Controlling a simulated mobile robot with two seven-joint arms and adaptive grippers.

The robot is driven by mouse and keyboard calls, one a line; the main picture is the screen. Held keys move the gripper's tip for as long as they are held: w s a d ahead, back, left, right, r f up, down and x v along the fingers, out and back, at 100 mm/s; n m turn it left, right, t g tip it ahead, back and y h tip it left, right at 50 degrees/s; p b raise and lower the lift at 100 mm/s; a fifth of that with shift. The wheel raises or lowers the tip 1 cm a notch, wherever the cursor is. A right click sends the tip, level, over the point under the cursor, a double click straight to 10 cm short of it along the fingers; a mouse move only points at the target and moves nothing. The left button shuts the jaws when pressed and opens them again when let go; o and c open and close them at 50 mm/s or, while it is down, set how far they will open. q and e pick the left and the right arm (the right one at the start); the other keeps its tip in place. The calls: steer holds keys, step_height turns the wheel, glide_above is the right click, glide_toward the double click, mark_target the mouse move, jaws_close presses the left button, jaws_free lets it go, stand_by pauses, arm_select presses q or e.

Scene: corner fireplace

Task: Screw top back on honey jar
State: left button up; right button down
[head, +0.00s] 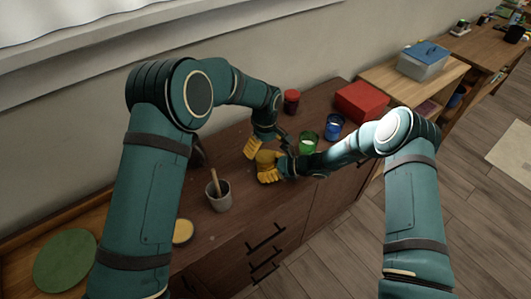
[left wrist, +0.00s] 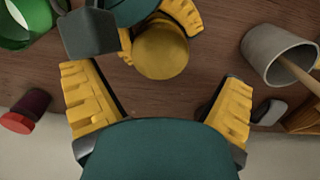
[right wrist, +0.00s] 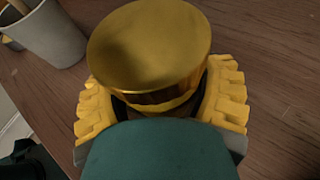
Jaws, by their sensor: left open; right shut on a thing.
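My right gripper (head: 268,167) is shut on the honey jar (right wrist: 157,101), low over the dark wooden cabinet top. A wide, shiny gold lid (right wrist: 148,45) sits over the jar in the right wrist view and hides most of its body. I cannot tell whether it is screwed tight. The gold lid also shows in the left wrist view (left wrist: 160,52), beyond my left fingertips. My left gripper (left wrist: 160,95) is open and empty. In the head view it hangs just above and behind my right gripper, which hides the jar there.
A grey cup (head: 219,198) with a wooden stick and a small yellow round item (head: 182,231) stand to the left. A red-topped jar (head: 291,101), green jar (head: 308,142), blue jar (head: 333,128) and red box (head: 361,101) stand to the right.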

arm_select(q)
steer(key=shift+o, duration=0.3)
step_height(320, 180, up, 12)
stand_by(0.7)
arm_select(e)
jaws_free()
steer(key=v, duration=1.2)
